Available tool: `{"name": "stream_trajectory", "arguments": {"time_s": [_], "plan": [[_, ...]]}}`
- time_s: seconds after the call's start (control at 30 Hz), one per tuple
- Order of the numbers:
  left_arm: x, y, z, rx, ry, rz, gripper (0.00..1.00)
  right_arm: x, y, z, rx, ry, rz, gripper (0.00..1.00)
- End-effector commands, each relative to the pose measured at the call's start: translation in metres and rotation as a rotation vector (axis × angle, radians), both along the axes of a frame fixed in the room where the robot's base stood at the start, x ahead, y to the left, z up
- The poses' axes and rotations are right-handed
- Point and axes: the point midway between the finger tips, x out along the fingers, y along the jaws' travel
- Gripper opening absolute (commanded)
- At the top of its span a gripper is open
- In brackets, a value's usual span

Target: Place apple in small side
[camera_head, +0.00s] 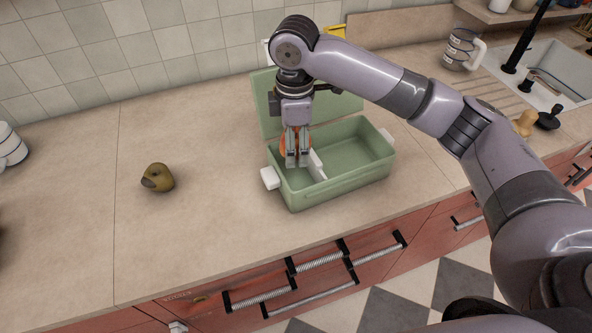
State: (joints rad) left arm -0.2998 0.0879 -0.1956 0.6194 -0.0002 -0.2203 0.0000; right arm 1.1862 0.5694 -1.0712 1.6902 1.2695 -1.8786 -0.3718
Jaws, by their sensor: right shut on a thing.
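A green lunch box (335,189) stands on the counter with its lid (338,103) open, tilted up at the back. A white divider (316,164) splits it into a small left side and a larger right side. My right gripper (297,160) points down over the small left side and is shut on the apple. The apple (283,146) is orange-red and mostly hidden behind the fingers. Whether it touches the box floor cannot be told. The larger side looks empty. My left gripper is not in view.
A brownish-green, bird-shaped fruit or object (158,178) lies on the counter at left. A striped mug (460,48) and a sink (545,75) are at back right. The counter left of the box is mostly clear. Drawers with handles (320,262) are below the front edge.

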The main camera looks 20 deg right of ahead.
Motion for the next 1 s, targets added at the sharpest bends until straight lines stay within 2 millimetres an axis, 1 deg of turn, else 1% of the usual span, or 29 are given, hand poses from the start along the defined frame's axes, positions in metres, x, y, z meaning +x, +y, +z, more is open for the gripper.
{"name": "stream_trajectory", "arguments": {"time_s": [0.03,0.1,0.2,0.37,0.6,0.7,1.0], "plan": [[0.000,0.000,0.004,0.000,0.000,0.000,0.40,-0.001,-0.001,-0.012,-0.002,0.005,0.000,0.20],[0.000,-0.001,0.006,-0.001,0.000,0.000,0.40,-0.001,0.000,-0.028,0.000,0.004,0.001,0.20],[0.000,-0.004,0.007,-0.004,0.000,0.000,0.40,-0.001,0.000,-0.044,0.000,0.002,0.001,0.20],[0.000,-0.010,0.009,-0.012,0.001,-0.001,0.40,0.000,0.000,-0.057,0.001,0.000,0.000,0.20],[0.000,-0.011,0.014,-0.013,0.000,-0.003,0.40,-0.001,0.000,-0.091,-0.001,0.002,0.001,0.20],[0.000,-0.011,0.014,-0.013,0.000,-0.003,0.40,0.000,0.000,-0.096,0.001,-0.001,0.002,0.20],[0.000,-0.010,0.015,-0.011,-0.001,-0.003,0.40,0.000,0.000,-0.098,0.001,-0.001,0.002,0.20]]}}
